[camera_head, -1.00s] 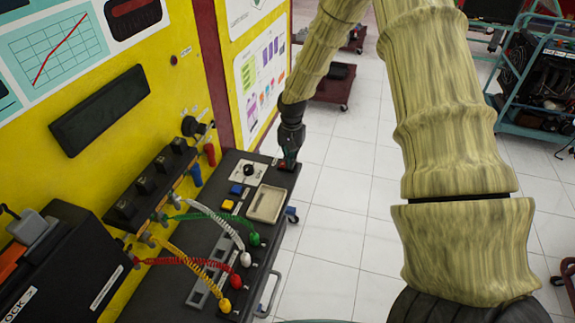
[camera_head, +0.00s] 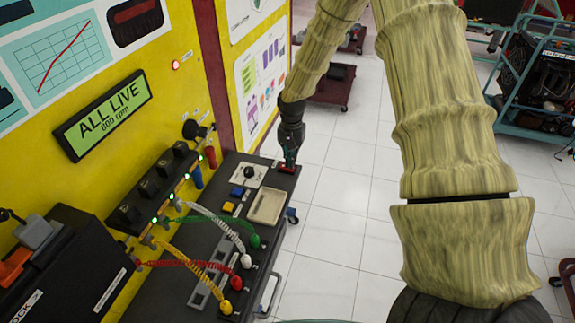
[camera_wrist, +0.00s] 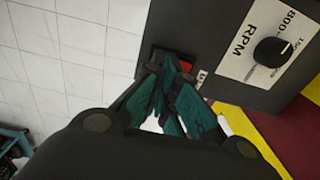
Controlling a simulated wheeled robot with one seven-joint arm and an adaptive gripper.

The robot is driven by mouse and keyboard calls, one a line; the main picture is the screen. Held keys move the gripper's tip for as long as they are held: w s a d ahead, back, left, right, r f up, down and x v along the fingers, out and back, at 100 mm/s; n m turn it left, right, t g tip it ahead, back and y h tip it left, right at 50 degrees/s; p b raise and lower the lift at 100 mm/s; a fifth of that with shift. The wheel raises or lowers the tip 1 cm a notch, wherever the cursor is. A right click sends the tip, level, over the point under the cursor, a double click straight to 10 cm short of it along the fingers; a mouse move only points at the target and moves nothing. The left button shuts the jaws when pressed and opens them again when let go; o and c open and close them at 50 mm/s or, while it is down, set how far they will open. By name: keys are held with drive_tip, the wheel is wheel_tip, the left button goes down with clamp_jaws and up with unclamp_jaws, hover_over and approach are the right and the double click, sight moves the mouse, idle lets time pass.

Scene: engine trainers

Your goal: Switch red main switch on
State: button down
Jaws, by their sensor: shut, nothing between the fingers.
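The red main switch (camera_wrist: 184,66) shows in the wrist view at the edge of the dark console (camera_head: 170,289). It is partly hidden by my gripper (camera_wrist: 174,62). My gripper is shut and empty, with its teal fingertips at the switch, touching it or very close. In the head view my gripper (camera_head: 289,165) points down at the console's far right corner. The display (camera_head: 101,115) on the yellow panel is lit green and reads "ALL LIVE 800 rpm". A red lamp (camera_head: 175,65) above it glows, and several small green lights shine along the row of black modules.
An RPM knob (camera_wrist: 270,51) sits beside the switch. Coiled cables, coloured plugs and a beige tray (camera_head: 266,206) are on the console. A teal cart (camera_head: 538,75) stands at the right. White floor (camera_head: 335,230) is open beside the console.

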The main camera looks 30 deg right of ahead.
drive_tip(key=shift+r+p, duration=1.5)
drive_tip(key=shift+r, duration=0.95)
